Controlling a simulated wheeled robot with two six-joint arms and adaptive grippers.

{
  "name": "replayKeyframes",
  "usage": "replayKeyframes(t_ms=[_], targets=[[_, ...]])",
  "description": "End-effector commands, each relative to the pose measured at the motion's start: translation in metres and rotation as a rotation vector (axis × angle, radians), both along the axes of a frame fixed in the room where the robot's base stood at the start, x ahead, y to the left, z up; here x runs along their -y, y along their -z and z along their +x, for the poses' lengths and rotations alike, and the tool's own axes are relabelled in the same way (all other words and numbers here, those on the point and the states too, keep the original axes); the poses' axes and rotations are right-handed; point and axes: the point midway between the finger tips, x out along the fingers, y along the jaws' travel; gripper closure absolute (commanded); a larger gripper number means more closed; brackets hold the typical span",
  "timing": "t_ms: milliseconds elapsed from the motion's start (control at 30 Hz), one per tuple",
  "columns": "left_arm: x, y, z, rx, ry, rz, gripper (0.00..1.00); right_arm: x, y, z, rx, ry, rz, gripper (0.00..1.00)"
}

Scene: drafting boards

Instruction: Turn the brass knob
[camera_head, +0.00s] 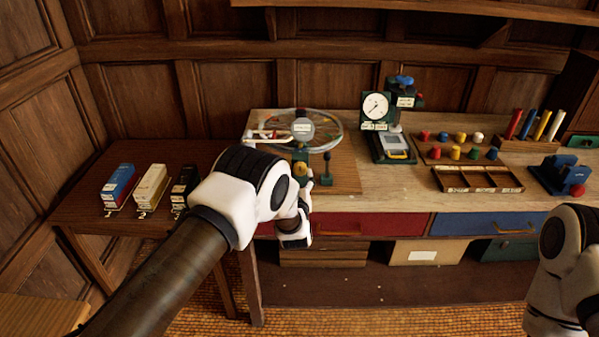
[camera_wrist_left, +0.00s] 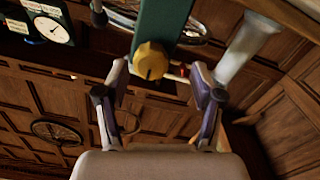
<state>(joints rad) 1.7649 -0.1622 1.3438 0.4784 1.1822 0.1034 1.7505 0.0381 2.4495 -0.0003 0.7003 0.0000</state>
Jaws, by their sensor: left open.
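The brass knob (camera_head: 300,169) sits low on the front of a green stand that carries a spoked wheel (camera_head: 333,122). In the left wrist view the knob (camera_wrist_left: 151,61) is round and yellow, with a dark mark on its face, on the green post (camera_wrist_left: 163,22). My left gripper (camera_head: 304,205) is in front of the stand, partly hidden by its own wrist in the head view. In the left wrist view its two fingers (camera_wrist_left: 159,74) are spread, one to each side below the knob, with nothing between them. Contact with the knob cannot be told. My right gripper is not visible.
A dark lever (camera_head: 327,168) stands right of the knob. A dial gauge (camera_head: 376,106) and a tray of coloured pegs (camera_head: 436,152) are further right on the bench. Three boxes stand on the left table, including a blue one (camera_head: 119,184).

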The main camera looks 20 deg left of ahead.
Motion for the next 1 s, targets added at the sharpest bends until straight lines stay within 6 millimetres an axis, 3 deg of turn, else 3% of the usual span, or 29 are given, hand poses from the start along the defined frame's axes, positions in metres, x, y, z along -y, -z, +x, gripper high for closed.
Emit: replayKeyframes(t_ms=[200, 467, 500, 667, 1000], targets=[[-0.008, -0.001, 0.029, 0.000, 0.001, 0.001, 0.33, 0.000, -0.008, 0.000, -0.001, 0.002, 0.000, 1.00], [-0.010, 0.000, 0.033, -0.001, 0.000, 0.002, 0.33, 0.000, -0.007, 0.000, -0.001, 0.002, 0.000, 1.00], [-0.010, 0.000, 0.033, -0.001, 0.000, 0.002, 0.36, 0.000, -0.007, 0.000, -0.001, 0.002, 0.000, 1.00], [-0.010, 0.000, 0.033, -0.001, 0.001, 0.002, 0.93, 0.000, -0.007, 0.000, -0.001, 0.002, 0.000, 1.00], [-0.010, 0.000, 0.033, 0.004, 0.001, -0.013, 0.93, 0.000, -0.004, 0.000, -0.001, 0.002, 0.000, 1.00]])
